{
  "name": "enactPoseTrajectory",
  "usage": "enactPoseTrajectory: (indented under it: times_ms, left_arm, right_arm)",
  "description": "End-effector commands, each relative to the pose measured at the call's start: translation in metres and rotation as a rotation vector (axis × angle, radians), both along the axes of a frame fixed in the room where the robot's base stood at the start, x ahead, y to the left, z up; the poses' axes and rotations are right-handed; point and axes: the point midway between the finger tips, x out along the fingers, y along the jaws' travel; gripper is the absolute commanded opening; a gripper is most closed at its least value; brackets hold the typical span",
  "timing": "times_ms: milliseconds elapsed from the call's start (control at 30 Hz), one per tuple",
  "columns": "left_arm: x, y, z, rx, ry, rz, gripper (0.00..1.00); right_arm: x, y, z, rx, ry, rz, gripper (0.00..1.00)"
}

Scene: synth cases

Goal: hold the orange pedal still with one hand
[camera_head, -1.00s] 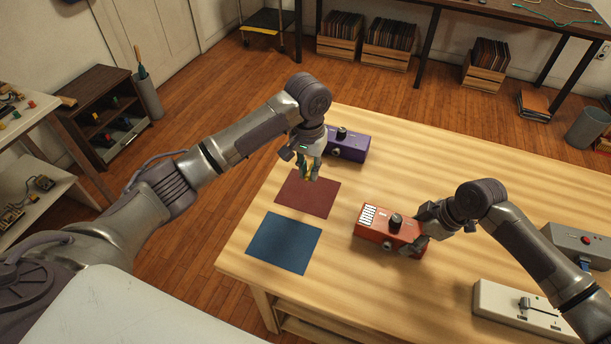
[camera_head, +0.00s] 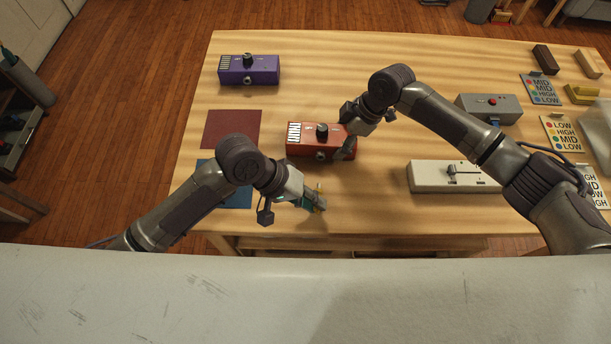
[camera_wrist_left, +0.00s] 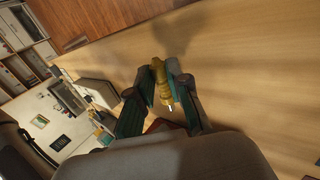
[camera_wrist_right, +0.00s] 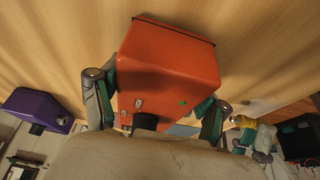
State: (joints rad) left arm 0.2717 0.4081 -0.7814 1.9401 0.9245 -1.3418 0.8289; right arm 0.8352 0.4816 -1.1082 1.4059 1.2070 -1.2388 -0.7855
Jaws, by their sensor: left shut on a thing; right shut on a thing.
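The orange pedal (camera_head: 302,150) sits on the wooden table, with a dark knob and a white label on top. My right gripper (camera_head: 347,132) is shut on its right end; in the right wrist view the orange body (camera_wrist_right: 168,62) lies between the two fingers. My left gripper (camera_head: 317,202) is shut on a small yellow plug-like piece (camera_wrist_left: 160,80) with a metal tip. It is near the table's front edge, in front of the pedal and apart from it. The piece (camera_wrist_right: 240,121) also shows in the right wrist view.
A purple pedal (camera_head: 262,72) stands at the back left. A maroon mat (camera_head: 228,128) and a partly hidden blue mat (camera_head: 238,199) lie left of the orange pedal. A white slider box (camera_head: 432,178), a grey box (camera_head: 480,103) and label cards (camera_head: 561,134) are right.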

Motion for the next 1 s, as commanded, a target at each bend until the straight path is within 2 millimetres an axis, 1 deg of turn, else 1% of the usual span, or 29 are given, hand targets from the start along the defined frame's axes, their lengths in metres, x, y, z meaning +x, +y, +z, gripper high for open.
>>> enactPoseTrajectory:
  times_ms: [67,300,400,833,1000]
  left_arm:
    - [0.003,-0.001,0.0,-0.007,-0.002,0.004,0.0]
    - [0.026,-0.002,-0.001,-0.005,-0.002,0.003,0.0]
    - [0.033,-0.002,-0.001,-0.006,-0.002,0.002,0.0]
    - [0.053,-0.003,0.0,-0.003,-0.001,0.002,0.0]
    - [0.056,-0.003,0.0,-0.003,-0.001,0.001,0.0]
  right_arm:
    - [0.0,0.0,-0.001,-0.001,0.001,0.0,0.33]
    - [0.0,0.0,0.0,-0.001,0.001,0.0,0.33]
    - [0.0,0.0,0.0,-0.001,0.0,0.0,0.33]
    - [0.0,-0.001,0.0,-0.001,0.0,-0.001,0.33]
    - [0.0,-0.001,0.0,-0.001,0.0,-0.001,0.33]
